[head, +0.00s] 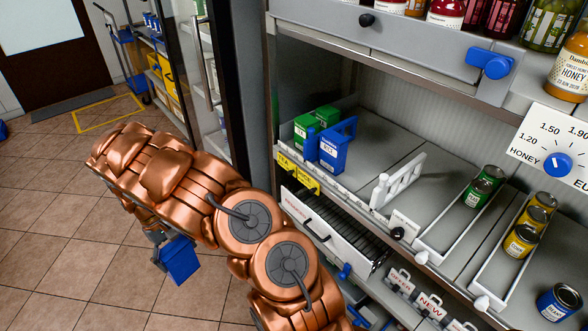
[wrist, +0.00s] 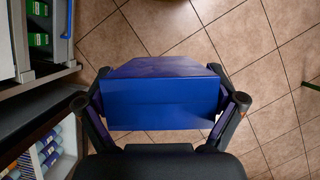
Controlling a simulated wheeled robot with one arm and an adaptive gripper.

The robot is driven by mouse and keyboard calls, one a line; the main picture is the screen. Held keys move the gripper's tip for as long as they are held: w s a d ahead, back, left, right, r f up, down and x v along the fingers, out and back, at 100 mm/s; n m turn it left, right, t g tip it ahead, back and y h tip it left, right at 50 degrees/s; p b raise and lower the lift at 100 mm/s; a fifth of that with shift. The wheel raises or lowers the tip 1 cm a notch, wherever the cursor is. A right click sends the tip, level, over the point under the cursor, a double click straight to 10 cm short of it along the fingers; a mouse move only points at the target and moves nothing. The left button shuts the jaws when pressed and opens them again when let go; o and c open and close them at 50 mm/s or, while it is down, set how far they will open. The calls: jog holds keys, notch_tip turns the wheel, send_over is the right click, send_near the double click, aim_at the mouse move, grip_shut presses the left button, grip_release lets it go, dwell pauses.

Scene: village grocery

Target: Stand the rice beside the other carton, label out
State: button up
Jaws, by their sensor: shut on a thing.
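A blue carton, the rice, (wrist: 160,92) is held between the two fingers of my gripper (wrist: 162,104) in the wrist view. A plain blue face fills the middle there; I see no label on it. In the head view the held carton (head: 180,258) hangs tilted over the floor, left of the shelf, with my gripper (head: 157,240) partly hidden by my arm. Another blue carton (head: 332,152) stands upright on the shelf's left part, its white label facing out. Green cartons (head: 304,130) stand just left of it.
A yellow price tag (head: 298,174) marks the shelf edge below the cartons. A white divider (head: 398,182) stands farther right, with bare shelf between. Cans (head: 480,187) stand in lanes beyond. A glass door (head: 200,70) is at left. An upper drawer (head: 420,45) overhangs.

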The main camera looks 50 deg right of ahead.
jog(key=s+d+r+n+h, duration=0.15)
jog(key=s+d+r, duration=0.25)
jog(key=d, duration=0.6)
jog(key=s+d+r+n+t, duration=0.1)
jog(key=s+d+r+n, duration=0.25)
jog(key=d, duration=0.65)
jog(key=s+d+r+n+h, duration=0.1)
jog(key=s+d+r+n, duration=0.1)
jog(key=s+d+r, duration=0.5)
jog(key=s+d+r+n+t+h, duration=0.1)
jog(key=s+d+r+n, duration=0.3)
jog(key=s+d, duration=0.6)
jog(key=s+d+f, duration=0.1)
jog(key=d+f, duration=0.1)
jog(key=d, duration=0.6)
jog(key=s+d+f+n, duration=0.1)
jog(key=s+d+f, duration=0.1)
jog(key=d, duration=0.6)
jog(key=shift+d, duration=0.35)
jog(key=shift+f, duration=0.5)
jog(key=o, duration=1)
jog(key=shift+s, duration=0.1)
jog(key=shift+o, duration=0.2)
